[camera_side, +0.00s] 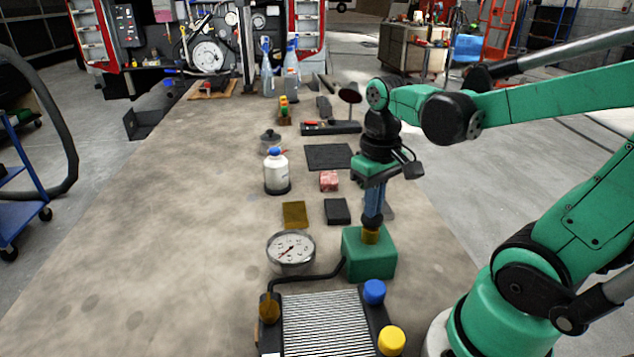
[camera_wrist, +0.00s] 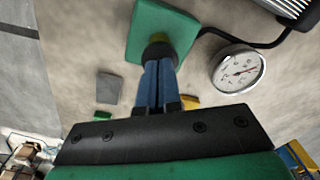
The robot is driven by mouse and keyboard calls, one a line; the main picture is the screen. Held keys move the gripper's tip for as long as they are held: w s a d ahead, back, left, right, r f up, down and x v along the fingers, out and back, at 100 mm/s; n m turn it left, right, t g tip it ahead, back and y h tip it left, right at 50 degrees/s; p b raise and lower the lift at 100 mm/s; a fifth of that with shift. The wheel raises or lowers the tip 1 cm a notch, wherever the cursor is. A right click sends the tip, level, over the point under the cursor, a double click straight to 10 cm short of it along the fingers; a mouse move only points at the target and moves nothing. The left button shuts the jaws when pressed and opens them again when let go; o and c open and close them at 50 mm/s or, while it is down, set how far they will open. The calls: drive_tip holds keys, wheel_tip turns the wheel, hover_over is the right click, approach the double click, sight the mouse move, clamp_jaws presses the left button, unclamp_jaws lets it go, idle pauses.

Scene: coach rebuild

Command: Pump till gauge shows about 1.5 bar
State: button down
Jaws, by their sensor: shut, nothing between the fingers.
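The block (camera_wrist: 143,20) and plunger also show in the wrist view. My gripper (camera_side: 372,224) points straight down with its blue fingers shut together and empty. Its fingertips (camera_wrist: 158,52) are at the plunger's top and appear to touch it. The round white gauge (camera_side: 291,249) lies left of the pump. Its red needle points to the lower left in the side view. The gauge (camera_wrist: 238,69) also shows in the wrist view, but its numbers are too small to read.
A black hose (camera_side: 325,277) runs from the pump to a finned radiator (camera_side: 325,325) with blue and yellow caps at the front. Behind the gauge lie a brass plate (camera_side: 295,214), a dark block (camera_side: 337,211) and a white bottle (camera_side: 276,174). The bench's left side is clear.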

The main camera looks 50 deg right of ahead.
drive_tip(key=shift+r, duration=1.25)
drive_tip(key=shift+f, duration=0.1)
idle(1.1)
idle(0.4)
wheel_tip(320, 180, up, 7)
idle(0.6)
idle(0.8)
drive_tip(key=shift+f, duration=2.4)
